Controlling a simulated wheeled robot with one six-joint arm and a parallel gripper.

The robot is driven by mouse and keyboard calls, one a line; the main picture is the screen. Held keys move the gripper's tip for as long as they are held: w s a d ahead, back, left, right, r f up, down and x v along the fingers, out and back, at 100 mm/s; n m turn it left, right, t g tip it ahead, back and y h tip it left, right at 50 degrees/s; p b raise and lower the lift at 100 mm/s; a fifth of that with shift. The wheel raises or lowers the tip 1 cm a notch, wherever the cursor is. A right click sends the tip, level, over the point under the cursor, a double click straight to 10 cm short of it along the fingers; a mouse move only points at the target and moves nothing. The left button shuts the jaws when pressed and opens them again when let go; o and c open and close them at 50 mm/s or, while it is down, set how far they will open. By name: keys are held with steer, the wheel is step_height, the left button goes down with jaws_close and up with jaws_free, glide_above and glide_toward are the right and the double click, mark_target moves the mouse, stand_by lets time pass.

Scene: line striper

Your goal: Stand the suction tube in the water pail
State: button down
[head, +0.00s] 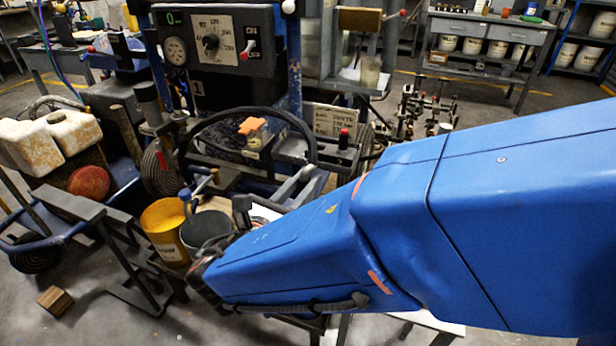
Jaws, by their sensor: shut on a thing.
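My blue arm reaches in from the right and ends in a dark wrist joint near the pails. The jaws of my gripper are hidden behind the arm, and so is anything in them. A yellow pail (164,232) with a label stands left of the wrist. A dark grey pail (205,232) stands beside it, its lower right side covered by my arm. I cannot read which is the water pail. A blue upright piece (186,203) shows at the yellow pail's rim. I cannot tell whether it is the suction tube, which I cannot pick out elsewhere.
The striper's control panel (215,42) and a black hose loop (262,112) stand behind the pails. An orange piece (251,126) sits inside the loop. White containers (70,130) are at left. A wooden block (55,301) lies on the floor, which is clear around it.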

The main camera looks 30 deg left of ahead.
steer(key=shift+f, duration=11.35)
steer(key=c, duration=1.5)
jaws_free()
steer(key=shift+s, duration=0.1)
steer(key=s, duration=1.7)
steer(key=shift+s+a, duration=0.1)
steer(key=shift+a, duration=0.2)
steer(key=shift+s, duration=0.1)
